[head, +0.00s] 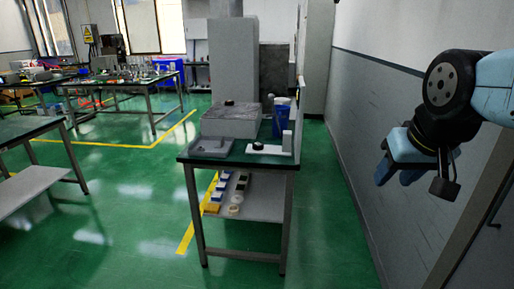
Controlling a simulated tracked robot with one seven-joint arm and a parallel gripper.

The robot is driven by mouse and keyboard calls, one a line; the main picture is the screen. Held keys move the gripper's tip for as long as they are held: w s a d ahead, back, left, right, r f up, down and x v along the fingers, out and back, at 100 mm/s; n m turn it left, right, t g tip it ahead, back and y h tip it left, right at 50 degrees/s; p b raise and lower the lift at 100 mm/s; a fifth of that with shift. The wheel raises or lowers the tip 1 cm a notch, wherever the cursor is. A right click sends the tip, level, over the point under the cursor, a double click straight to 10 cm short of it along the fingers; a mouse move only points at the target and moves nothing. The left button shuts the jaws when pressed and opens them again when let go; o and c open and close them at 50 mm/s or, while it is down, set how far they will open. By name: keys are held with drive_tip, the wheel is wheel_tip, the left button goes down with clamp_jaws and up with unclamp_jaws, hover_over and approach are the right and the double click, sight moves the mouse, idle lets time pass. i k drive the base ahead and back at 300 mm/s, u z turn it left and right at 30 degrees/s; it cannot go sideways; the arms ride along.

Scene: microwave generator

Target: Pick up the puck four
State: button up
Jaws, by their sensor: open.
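On the lower shelf (263,208) of the middle table, small round pale pieces that look like pucks (235,209) lie near the front. They are too small to read any number, so I cannot tell which is puck four. A dark round piece (258,145) sits on a white stand on the tabletop; I cannot tell whether it is a puck. My gripper (418,180) is at the right of the view, in front of the grey wall, far from the table. It is open, with nothing seen in it.
The middle table (213,158) holds a grey box (231,121), a shallow grey tray (212,146) and a blue container (281,120). Blue, yellow and dark pieces line its shelf. Other tables (124,84) stand at left. Green floor (135,225) is clear in front; a wall (375,120) bounds the right.

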sight(258, 146)
drive_tip(key=z, duration=0.1)
drive_tip(key=i, duration=1)
drive_tip(key=u, duration=0.1)
